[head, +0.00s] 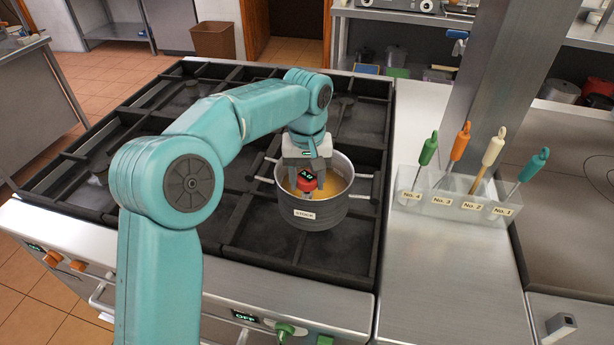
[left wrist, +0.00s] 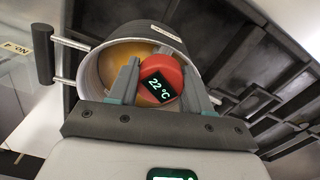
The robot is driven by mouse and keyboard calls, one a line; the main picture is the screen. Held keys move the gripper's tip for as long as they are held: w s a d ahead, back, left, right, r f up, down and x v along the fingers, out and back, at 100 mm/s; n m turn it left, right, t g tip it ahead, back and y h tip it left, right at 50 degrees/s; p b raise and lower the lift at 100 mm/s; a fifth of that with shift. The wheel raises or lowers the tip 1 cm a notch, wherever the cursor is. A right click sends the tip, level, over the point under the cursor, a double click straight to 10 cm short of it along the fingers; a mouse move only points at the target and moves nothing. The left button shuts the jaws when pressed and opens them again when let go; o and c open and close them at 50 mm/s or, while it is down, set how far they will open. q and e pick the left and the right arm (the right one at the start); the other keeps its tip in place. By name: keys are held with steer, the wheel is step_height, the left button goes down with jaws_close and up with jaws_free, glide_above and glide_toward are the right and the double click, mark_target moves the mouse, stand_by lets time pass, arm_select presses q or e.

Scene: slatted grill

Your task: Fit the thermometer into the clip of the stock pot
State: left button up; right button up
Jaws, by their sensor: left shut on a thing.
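The stock pot (head: 325,216) is a grey metal pot labelled STOCK with yellow-brown liquid, standing on the stove grates. It also shows in the left wrist view (left wrist: 92,72). My left gripper (head: 307,174) is over the pot and shut on the red thermometer (head: 307,184). In the left wrist view the thermometer's red head (left wrist: 162,80) sits between the two fingers, its dark display reading 22 °C. Its lower part is hidden behind the head, and I cannot tell how far it reaches into the pot. The clip cannot be made out. My right gripper is out of view.
A clear rack (head: 455,197) with several coloured-handled tools, labelled No. 4 to No. 1, stands on the steel counter (head: 425,280) right of the pot. A steel post (head: 510,90) rises behind it. The pot's side handles (head: 362,175) stick out. The front counter is clear.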

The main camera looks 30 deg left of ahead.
arm_select(q)
steer(key=shift+f+b, duration=0.35)
steer(key=shift+f, duration=0.2)
steer(key=o, duration=1.2)
steer(key=shift+c, duration=0.2)
steer(key=shift+r, duration=0.1)
step_height(320, 180, up, 16)
steer(key=p, duration=0.4)
steer(key=shift+r, duration=0.15)
steer(key=shift+w, duration=0.1)
